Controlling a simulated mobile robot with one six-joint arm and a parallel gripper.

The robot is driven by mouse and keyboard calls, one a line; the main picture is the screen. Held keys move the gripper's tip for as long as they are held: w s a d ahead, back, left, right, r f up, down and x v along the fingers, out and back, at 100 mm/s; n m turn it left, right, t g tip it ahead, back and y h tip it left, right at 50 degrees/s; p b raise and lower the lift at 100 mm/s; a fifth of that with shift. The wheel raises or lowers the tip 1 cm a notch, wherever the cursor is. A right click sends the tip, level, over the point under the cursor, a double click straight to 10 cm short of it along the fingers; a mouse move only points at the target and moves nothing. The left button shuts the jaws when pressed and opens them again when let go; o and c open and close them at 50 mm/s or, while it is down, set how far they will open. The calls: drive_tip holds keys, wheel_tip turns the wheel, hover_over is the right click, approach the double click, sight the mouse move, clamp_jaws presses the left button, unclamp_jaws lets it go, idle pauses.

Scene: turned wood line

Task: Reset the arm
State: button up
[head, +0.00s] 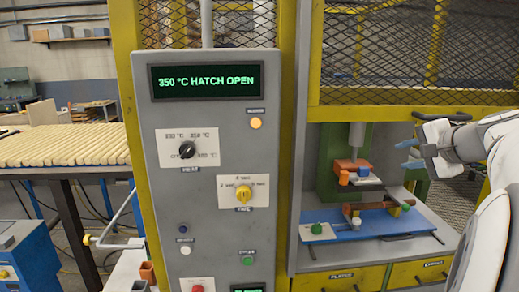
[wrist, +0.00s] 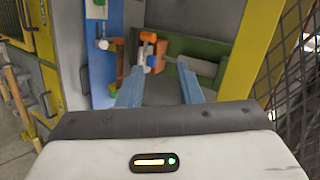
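My gripper (head: 409,154) is at the right of the head view, with its blue fingers pointing left toward the machine bay. In the wrist view my gripper (wrist: 158,88) has its two blue fingers spread apart, with nothing held between them. Beyond the fingers, the wrist view shows an orange part (wrist: 152,50) of the machine and a blue plate (wrist: 101,60). The fingers appear apart from these parts. My white arm enters the head view from the right edge.
A grey control panel (head: 215,130) has a display (head: 207,80) reading "350 °C HATCH OPEN", knobs and buttons. A blue machine bed (head: 365,224) lies right of it, above yellow drawers (head: 355,279). Turned wood pieces (head: 62,145) lie on a left table.

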drive_tip(key=s+a+f+n+g, duration=0.3)
drive_tip(key=a+f, duration=0.3)
drive_tip(key=a, duration=0.2)
drive_tip(key=s+a+f+n+g, duration=0.25)
drive_tip(key=a+f, duration=0.25)
drive_tip(key=a, duration=0.3)
drive_tip(key=s+a+f+n+g+h, duration=0.1)
drive_tip(key=s+a+f+n, duration=0.3)
drive_tip(key=s+f, duration=0.2)
drive_tip(key=s+a+f+n+g+h, duration=0.1)
drive_tip(key=s+a+f+n+g, duration=0.1)
drive_tip(key=s+a+f+n, duration=0.2)
drive_tip(key=s+f+n, duration=0.1)
drive_tip(key=s+f, duration=0.2)
drive_tip(key=s, duration=0.1)
drive_tip(key=shift+s+f+g, duration=0.1)
drive_tip(key=shift+g, duration=0.15)
